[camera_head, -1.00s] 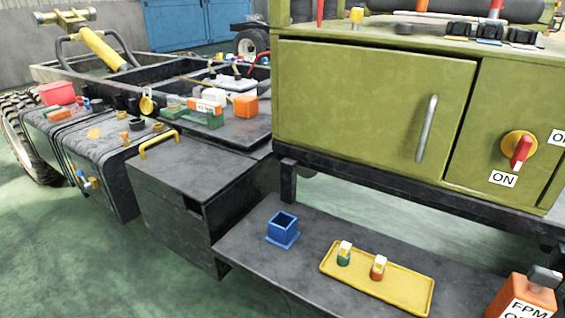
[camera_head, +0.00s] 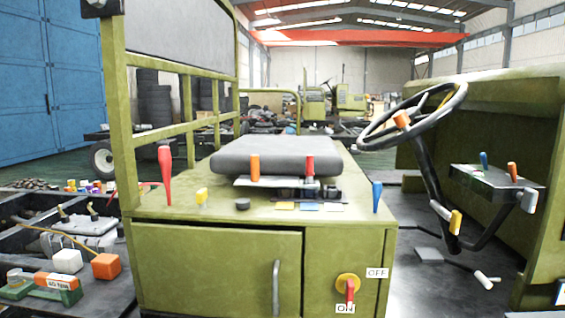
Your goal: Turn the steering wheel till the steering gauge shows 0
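The steering wheel (camera_head: 416,124) is black and tilted, on a dark column at the right of the head view. I cannot make out a steering gauge or any reading. Neither of my grippers is in view, and nothing is seen touching the wheel.
A green cabinet (camera_head: 215,265) with a red switch (camera_head: 350,290) near the ON label stands in front. A grey seat cushion (camera_head: 275,155) and several coloured levers are on top. A small panel with levers (camera_head: 495,180) is right of the column.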

